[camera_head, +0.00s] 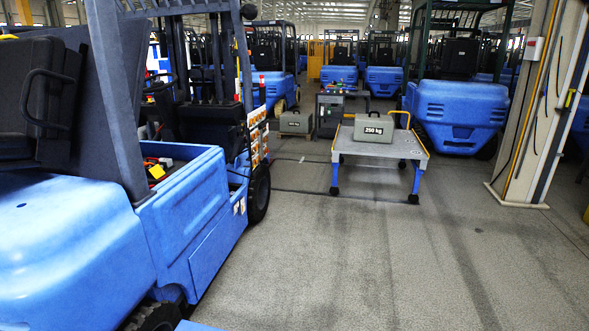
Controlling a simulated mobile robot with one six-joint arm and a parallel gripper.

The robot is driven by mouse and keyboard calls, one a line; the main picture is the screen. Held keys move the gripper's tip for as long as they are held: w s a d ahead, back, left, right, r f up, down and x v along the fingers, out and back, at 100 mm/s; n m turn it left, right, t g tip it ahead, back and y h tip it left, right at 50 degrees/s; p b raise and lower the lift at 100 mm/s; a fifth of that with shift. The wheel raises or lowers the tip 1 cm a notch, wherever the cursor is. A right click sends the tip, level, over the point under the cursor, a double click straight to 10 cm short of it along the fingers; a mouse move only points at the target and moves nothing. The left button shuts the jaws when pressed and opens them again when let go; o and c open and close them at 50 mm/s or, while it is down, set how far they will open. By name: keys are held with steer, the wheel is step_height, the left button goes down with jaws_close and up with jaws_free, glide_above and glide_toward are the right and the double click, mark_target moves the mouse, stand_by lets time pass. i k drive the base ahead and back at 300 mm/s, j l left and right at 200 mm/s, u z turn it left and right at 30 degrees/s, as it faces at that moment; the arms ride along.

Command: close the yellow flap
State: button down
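A small yellow piece (157,171) shows in the open recess on the side of the near blue forklift (190,215), at the left. Red and dark parts lie just beside it. The piece is too small to tell whether it is the yellow flap, or whether it stands open or shut. No other clear flap shows. My gripper is not in view.
A wheeled cart (405,151) bearing a grey 250 kg weight (373,128) stands mid-floor, with a yellow handle. Another weight (296,122) and a dark cabinet (328,115) stand behind. A pillar (533,110) rises at right. The foreground floor (370,260) is clear.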

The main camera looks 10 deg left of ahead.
mark_target(156, 171)
steer(key=i+u, duration=0.1)
steer(key=i, duration=0.5)
steer(key=i+u, duration=0.1)
steer(key=i, duration=0.45)
steer(key=i+l, duration=0.15)
steer(key=i, duration=0.45)
steer(key=i+l+u, duration=0.15)
steer(key=i, duration=0.45)
steer(key=i+l+u, duration=0.1)
steer(key=i, duration=0.45)
steer(key=i+j+u, duration=0.25)
steer(key=u, duration=0.15)
steer(key=i+j+u, duration=0.15)
steer(key=i+u, duration=0.85)
steer(key=u, duration=0.25)
steer(key=i+l+u, duration=0.15)
steer(key=i+u, duration=0.25)
steer(key=i+j+z, duration=0.1)
steer(key=i, duration=0.25)
steer(key=i+j+z, duration=0.1)
steer(key=i, duration=0.3)
steer(key=i+j+z, duration=0.15)
steer(key=i, duration=0.2)
